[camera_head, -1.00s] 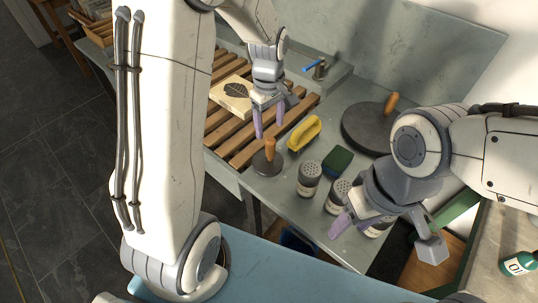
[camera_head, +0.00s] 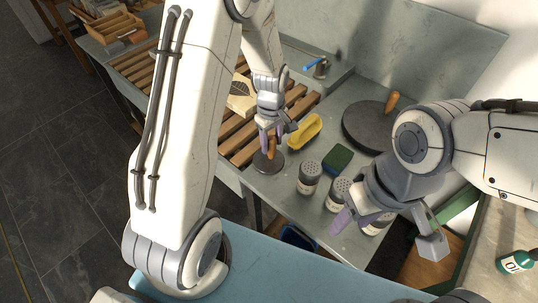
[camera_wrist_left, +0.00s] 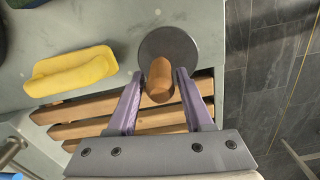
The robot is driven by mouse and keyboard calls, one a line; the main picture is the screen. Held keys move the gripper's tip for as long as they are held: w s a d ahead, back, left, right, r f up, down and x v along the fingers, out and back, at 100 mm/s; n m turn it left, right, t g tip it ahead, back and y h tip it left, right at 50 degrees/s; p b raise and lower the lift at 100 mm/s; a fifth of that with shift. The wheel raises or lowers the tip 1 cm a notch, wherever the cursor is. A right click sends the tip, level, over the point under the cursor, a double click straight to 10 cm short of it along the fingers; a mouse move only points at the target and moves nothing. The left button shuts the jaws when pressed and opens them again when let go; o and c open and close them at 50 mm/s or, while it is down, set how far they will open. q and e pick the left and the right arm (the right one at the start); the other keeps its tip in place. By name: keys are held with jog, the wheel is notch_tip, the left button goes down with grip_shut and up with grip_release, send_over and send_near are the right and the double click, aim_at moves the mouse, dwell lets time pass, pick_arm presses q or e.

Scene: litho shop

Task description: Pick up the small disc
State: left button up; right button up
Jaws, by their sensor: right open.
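The small disc (camera_head: 268,163) is dark grey with an upright wooden handle (camera_head: 272,149). It rests on the grey table just in front of the slatted rack. In the left wrist view the disc (camera_wrist_left: 168,45) lies beyond my fingertips, and its handle (camera_wrist_left: 160,82) stands between them. My left gripper (camera_head: 267,140) is open around the handle, with a narrow gap showing on each side; it also shows in the left wrist view (camera_wrist_left: 160,74). My right gripper (camera_head: 386,236) is open and empty, above the table's right front, by the shakers.
A yellow-handled brush (camera_head: 303,131) lies right of the disc. A green sponge (camera_head: 337,158), several shakers (camera_head: 309,178) and a large disc (camera_head: 362,128) stand further right. The wooden rack (camera_head: 240,146) is behind left, with a carved block (camera_head: 241,97) on it.

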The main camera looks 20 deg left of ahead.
pick_arm(q)
grip_shut()
jog(key=shift+w+r, duration=0.1)
jog(key=shift+r, duration=0.05)
dwell(1.0)
